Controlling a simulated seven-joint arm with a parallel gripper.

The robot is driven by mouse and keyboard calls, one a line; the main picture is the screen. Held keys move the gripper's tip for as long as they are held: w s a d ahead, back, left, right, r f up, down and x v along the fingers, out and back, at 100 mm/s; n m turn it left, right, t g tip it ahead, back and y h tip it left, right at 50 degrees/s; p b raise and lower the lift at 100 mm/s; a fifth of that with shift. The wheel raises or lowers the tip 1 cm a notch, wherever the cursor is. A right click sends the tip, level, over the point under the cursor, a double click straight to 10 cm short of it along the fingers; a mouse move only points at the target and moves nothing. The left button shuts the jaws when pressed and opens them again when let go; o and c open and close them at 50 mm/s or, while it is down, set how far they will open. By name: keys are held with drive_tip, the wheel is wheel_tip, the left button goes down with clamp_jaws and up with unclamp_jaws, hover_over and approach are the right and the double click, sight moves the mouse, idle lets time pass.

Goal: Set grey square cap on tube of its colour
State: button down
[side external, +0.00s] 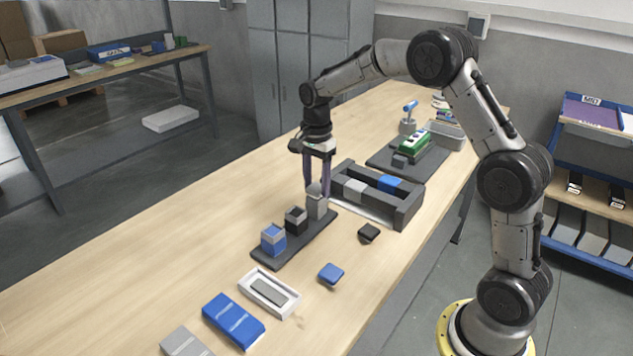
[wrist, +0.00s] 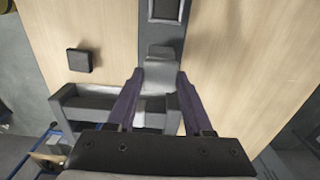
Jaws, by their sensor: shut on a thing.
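My gripper (side external: 317,191) points down over the grey tube (side external: 316,208), the far one in a row on a dark base strip (side external: 281,253). It is shut on the grey square cap (side external: 314,188), which is at the tube's top; I cannot tell whether cap and tube touch. In the wrist view, grey surfaces of the cap (wrist: 158,76) show between the fingertips (wrist: 160,73), and the tube is mostly hidden. The black tube (side external: 296,220) stands beside the grey one, and the blue tube (side external: 273,239) is nearest the camera.
A blue cap (side external: 331,272) and black cap (side external: 368,232) lie on the table. A dark rack (side external: 405,212) holding grey and blue pieces stands close behind my gripper. A white tray (side external: 286,306) and blue box (side external: 234,321) lie in front. The table left of the strip is clear.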

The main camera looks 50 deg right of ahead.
idle(0.3)
unclamp_jaws()
idle(0.3)
drive_tip(key=shift+r, duration=3.75)
